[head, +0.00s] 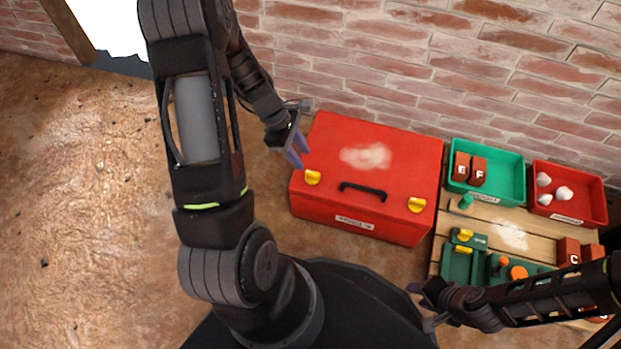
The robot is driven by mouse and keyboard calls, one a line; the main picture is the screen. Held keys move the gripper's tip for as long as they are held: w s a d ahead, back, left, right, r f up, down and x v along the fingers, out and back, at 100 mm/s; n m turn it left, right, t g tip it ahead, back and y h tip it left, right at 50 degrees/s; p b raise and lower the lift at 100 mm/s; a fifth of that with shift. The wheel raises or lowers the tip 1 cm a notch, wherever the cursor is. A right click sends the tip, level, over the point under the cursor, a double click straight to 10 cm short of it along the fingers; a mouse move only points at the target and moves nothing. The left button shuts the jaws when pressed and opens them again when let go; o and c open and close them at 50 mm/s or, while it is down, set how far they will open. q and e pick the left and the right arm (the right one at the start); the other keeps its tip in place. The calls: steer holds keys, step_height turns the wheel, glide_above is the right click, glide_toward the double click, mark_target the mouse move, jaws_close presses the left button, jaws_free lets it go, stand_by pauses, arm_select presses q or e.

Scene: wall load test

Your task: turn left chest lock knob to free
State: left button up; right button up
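The red chest (350,213) stands on the floor against the brick wall, with its lid shut. Its left lock knob (312,177) is yellow and sits at the left of the front top edge; its exact turn angle is too small to tell. A matching right lock knob (417,204) is at the right. My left gripper (297,154) hangs by the chest's upper left edge, just above the left knob in the picture. Its two purple-grey fingers are apart, with nothing between them. My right gripper (424,305) is low, right of my base, with its fingertips spread and empty.
A black handle (362,190) lies between the knobs. Right of the chest, a wooden table (490,216) carries a green bin (513,166), a red bin (592,200), a green fixture (462,262) and lettered blocks.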

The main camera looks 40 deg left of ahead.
mark_target(312, 172)
arm_select(q)
steer(key=shift+r, duration=0.1)
steer(key=b+x, duration=0.3)
steer(key=x, duration=0.3)
steer(key=shift+f, duration=0.4)
steer(key=shift+w+d+f, duration=0.15)
steer(key=shift+d+f, duration=0.15)
steer(key=shift+f, duration=0.25)
steer(key=shift+c, duration=0.5)
jaws_close()
